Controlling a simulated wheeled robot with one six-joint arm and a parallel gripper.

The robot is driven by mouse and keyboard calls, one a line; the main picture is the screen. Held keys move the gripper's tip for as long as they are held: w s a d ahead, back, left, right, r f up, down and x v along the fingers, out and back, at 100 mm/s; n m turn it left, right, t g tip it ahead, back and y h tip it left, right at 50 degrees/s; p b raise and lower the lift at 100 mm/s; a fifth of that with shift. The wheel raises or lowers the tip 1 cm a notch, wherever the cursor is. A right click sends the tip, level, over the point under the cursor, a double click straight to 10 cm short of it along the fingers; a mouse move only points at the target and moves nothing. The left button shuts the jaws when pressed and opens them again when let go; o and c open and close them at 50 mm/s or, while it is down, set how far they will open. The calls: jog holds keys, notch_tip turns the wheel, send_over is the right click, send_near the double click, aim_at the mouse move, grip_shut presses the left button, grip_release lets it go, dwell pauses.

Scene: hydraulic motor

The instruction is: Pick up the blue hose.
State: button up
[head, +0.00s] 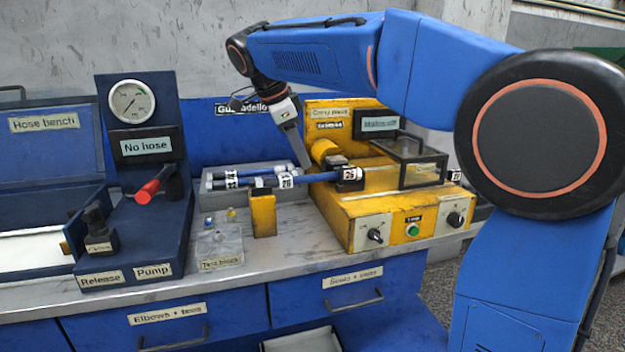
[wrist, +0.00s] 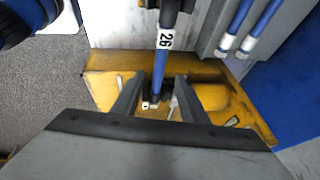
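A blue hose (head: 318,178) with black ends and white number tags lies across to the yellow crimping machine (head: 395,212), its left part in front of the grey tray. In the wrist view the hose (wrist: 159,68) runs from the top, past a tag reading 26, down between my fingers. My gripper (head: 305,160) points down at the hose just left of the machine. In the wrist view my gripper (wrist: 158,88) is open, with a finger on each side of the hose and visible gaps. I cannot tell how far the fingertips are above it.
A grey tray (head: 212,200) holds more blue hoses (wrist: 245,30). A pump stand with gauge (head: 132,101) and red lever (head: 153,186) is at left. A clear guard box (head: 410,160) sits on the machine.

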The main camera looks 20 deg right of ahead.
aim_at(310, 179)
jog(key=shift+x, duration=3.4)
jog(key=shift+s, duration=0.1)
grip_shut()
